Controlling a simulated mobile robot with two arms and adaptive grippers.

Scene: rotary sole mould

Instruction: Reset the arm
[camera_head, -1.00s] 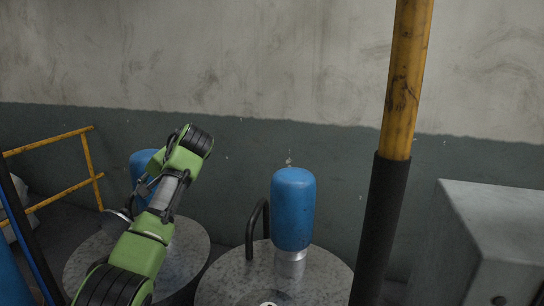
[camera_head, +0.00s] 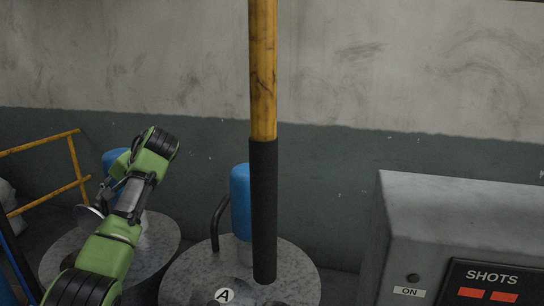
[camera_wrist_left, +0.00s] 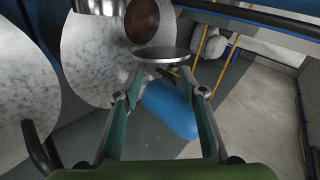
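My left arm, green and black, comes in from the bottom left of the head view. Its gripper (camera_head: 104,192) hangs beside the left metal drum top. In the left wrist view the gripper's two green-grey fingers (camera_wrist_left: 160,72) stand apart, with a clear gap between them. A round grey metal disc (camera_wrist_left: 162,55) shows at the fingertips, and also in the head view (camera_head: 90,216). I cannot tell whether the fingers touch it. A blue cylinder (camera_wrist_left: 172,110) shows beyond the gap. My right gripper is in neither view.
A yellow pole with a black grip (camera_head: 263,205) hangs in front of a blue cylinder (camera_head: 240,195) on the right drum top (camera_head: 295,265). A grey control box (camera_head: 440,205) marked SHOTS stands at the right. A yellow railing (camera_head: 78,165) stands at the far left.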

